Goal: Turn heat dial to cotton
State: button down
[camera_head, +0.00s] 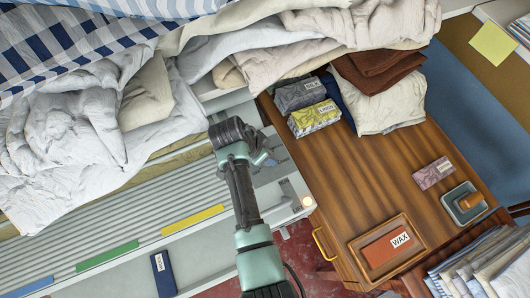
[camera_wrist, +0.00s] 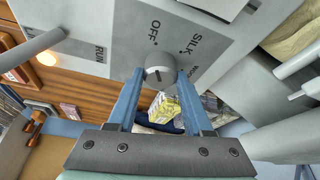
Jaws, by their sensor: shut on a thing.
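The heat dial (camera_wrist: 160,65) is a small round grey knob on the light grey panel (camera_wrist: 120,25) in the wrist view. The panel reads OFF at the knob's upper left and SILK at its upper right, with another word partly hidden further right. A cotton mark is not visible. A small dark mark shows on the knob, but I cannot tell which setting it points to. My gripper (camera_wrist: 159,75) has its two blue fingers on either side of the knob, shut on it. In the head view my arm hides the dial and fingertips.
A RUN label (camera_wrist: 99,54) and a lit lamp (camera_wrist: 46,58) are left of the dial. In the head view, white linen (camera_head: 75,140) lies heaped at left. The wooden table (camera_head: 370,180) at right holds folded cloths, a WAX tray (camera_head: 357,267) and a small box (camera_head: 433,172).

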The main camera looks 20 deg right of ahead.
jog(key=shift+c, duration=1.5)
grip_release()
jog(key=shift+r, duration=0.1)
jog(key=b+v, duration=0.1)
jog(key=v, duration=1.1)
jog(key=shift+a+r, duration=0.15)
jog(key=shift+r, duration=0.25)
